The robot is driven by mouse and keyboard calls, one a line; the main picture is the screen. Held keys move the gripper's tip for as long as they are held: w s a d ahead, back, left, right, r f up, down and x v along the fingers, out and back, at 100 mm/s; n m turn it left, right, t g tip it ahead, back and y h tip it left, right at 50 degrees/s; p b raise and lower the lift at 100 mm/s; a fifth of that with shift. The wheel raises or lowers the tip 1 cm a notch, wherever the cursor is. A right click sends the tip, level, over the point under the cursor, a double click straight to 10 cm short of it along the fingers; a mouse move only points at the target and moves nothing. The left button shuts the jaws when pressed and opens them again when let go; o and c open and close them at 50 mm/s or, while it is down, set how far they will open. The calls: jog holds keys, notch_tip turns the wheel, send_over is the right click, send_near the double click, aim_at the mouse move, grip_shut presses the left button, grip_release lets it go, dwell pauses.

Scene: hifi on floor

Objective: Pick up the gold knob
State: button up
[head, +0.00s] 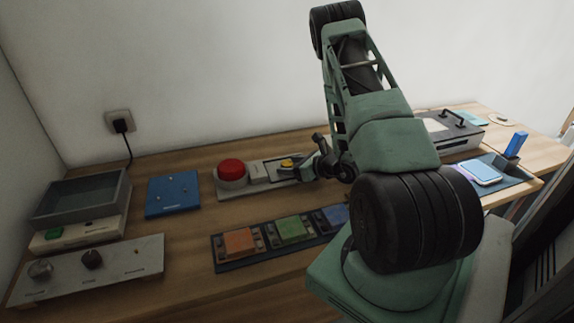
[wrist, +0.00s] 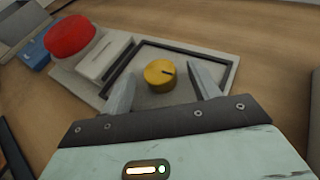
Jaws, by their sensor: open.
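The gold knob (wrist: 160,75) is a short round knob with a dark pointer line on top. It sits inside a black square frame on a light grey panel (wrist: 225,62). In the head view the gold knob (head: 288,163) shows as a small yellow spot just left of my gripper (head: 301,166). In the wrist view my gripper (wrist: 163,90) is open, with one finger on each side of the knob. Gaps show between the knob and both fingers. I cannot tell how far the fingertips are above the panel.
A red button (head: 232,170) stands on the same panel, left of the knob. A blue plate (head: 173,194) lies further left. A dark tray with orange, green and blue blocks (head: 292,229) lies in front. A control panel (head: 90,268) with knobs is at front left.

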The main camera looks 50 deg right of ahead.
jog(key=c, duration=1.1)
jog(key=shift+r, duration=0.2)
